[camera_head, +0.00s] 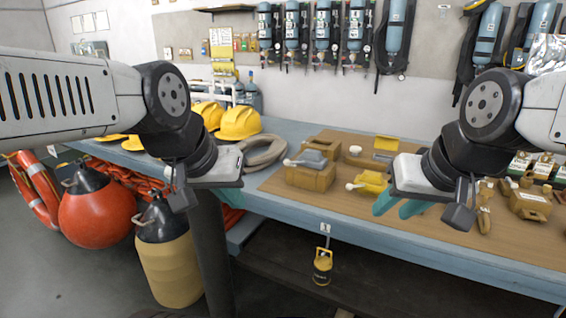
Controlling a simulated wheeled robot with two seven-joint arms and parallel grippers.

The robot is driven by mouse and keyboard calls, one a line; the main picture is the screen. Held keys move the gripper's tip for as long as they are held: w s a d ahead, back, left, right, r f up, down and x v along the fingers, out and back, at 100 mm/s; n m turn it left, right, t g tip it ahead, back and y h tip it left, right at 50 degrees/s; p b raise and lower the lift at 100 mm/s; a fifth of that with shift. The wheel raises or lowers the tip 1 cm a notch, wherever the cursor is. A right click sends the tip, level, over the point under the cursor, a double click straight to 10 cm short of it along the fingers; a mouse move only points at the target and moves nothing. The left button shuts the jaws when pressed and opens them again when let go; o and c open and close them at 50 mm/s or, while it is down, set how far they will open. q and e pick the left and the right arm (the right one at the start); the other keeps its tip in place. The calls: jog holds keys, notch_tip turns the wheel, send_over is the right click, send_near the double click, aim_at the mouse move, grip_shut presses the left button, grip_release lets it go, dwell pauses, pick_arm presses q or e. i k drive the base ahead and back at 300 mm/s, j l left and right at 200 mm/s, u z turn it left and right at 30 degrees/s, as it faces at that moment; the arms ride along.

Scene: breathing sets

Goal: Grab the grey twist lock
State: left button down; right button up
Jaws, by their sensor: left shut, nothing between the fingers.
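The grey twist lock (308,158) sits on a tan wooden block (310,178) on the workbench, near the middle of the view, with a light-coloured knob at its left end. My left gripper (216,172) is to its left, above the bench's front edge; it is shut and empty, and its fingertips are mostly hidden. My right gripper (399,206) is to the right and nearer to me; its teal fingers show below its body, but their gap is unclear. Both grippers are apart from the grey lock.
A yellow twist lock (370,182) lies just right of the grey one, close to my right gripper. Yellow helmets (239,124) and a coiled hose (263,151) lie to the left. Brass fittings (529,204) crowd the right. A yellow item (322,266) hangs below the bench edge.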

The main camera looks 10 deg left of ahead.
aim_at(314, 159)
jog(key=i+j, duration=0.25)
jog(key=i+j+z, duration=0.1)
jog(key=i+j, duration=0.15)
jog(key=j, duration=0.2)
jog(key=i+j, duration=0.25)
jog(key=j, duration=0.15)
jog(key=z, duration=0.05)
